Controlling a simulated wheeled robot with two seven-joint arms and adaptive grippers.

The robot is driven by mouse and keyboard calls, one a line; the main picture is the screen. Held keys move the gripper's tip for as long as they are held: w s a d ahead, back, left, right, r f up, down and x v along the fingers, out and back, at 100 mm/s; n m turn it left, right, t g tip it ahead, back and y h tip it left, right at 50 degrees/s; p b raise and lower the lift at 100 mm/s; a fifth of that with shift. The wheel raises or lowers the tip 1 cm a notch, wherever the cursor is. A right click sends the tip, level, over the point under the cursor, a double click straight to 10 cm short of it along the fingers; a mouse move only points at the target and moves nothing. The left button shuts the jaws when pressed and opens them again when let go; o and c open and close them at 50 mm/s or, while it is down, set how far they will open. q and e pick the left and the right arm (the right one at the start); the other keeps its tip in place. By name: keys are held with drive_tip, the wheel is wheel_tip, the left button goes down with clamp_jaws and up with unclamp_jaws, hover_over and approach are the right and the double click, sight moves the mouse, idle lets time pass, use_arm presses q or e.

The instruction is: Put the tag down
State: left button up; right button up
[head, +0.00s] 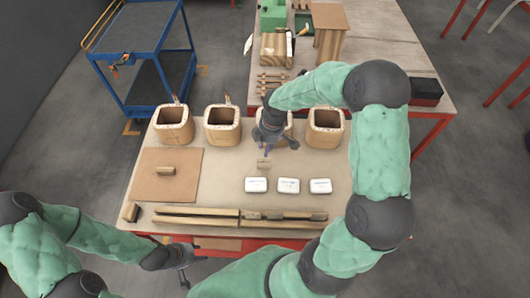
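Three white tags lie in a row on the front table: a left one (256,184), a middle one (288,185) and a right one (320,185). A small tan piece (263,163) is just behind them, below my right gripper (268,150). My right gripper is in front of the third wooden coil (287,118) and partly hides it. Whether its fingers hold anything is too small to tell. My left gripper (189,270) is low at the table's front edge, away from the tags, and looks open and empty.
A brown board (150,185) with a small block is at left. Long wooden strips (200,216) lie along the front. A blue cart (145,60) stands behind left.

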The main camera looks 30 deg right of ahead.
drive_tip(key=r, duration=0.4)
drive_tip(key=shift+s+d+r+p, duration=0.15)
drive_tip(key=shift+d+r+p, duration=0.15)
drive_tip(key=shift+r, duration=0.1)
